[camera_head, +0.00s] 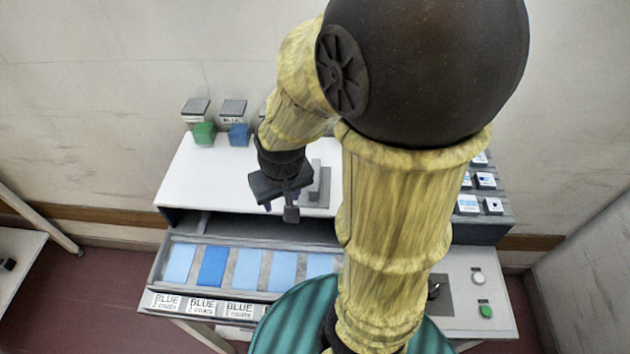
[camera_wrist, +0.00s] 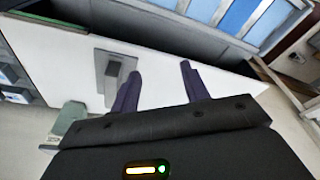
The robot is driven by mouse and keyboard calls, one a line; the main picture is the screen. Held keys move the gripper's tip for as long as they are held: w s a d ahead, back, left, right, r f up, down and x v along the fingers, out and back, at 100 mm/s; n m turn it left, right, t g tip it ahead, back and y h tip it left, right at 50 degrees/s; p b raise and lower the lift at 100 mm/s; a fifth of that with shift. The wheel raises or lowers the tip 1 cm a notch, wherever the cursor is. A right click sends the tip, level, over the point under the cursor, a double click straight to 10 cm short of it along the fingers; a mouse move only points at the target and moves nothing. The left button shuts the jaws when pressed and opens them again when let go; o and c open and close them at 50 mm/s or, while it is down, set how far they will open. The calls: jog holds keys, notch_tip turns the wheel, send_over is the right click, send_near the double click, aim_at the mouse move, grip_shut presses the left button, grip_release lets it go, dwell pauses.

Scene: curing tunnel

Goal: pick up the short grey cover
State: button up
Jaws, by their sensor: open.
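I see no contact with the grey piece.
An open drawer (camera_head: 155,285) holds blue panels above labels reading BLUE 2 COATS. A green block (camera_head: 204,134) and a blue block (camera_head: 239,135) stand at the back left, by grey-topped holders. White labelled blocks (camera_head: 467,203) sit right. The left white top is clear.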

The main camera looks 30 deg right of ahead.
jog(key=w+d+r+m+g+p, duration=0.3)
jog(key=w+d+r+m+p, duration=0.3)
jog(key=d+r, duration=0.5)
jog(key=shift+w+d+r+g+y+p, duration=0.3)
jog(key=shift+w+d+r+y+p, duration=0.1)
jog(key=shift+w+d+p, duration=0.25)
jog(key=shift+f, duration=0.1)
jog(key=f, duration=0.4)
jog(key=f+p, duration=0.1)
jog(key=f, duration=0.3)
jog(key=s+a+f+p, duration=0.1)
jog(key=f, duration=0.3)
jog(key=shift+s, duration=0.1)
jog(key=shift+s+a+f+p, duration=0.1)
jog(key=shift+f+p, duration=0.35)
jog(key=shift+f, duration=0.85)
jog(key=shift+s+a+f+p, duration=0.1)
jog(key=shift+f+p, duration=0.3)
jog(key=shift+f, duration=0.85)
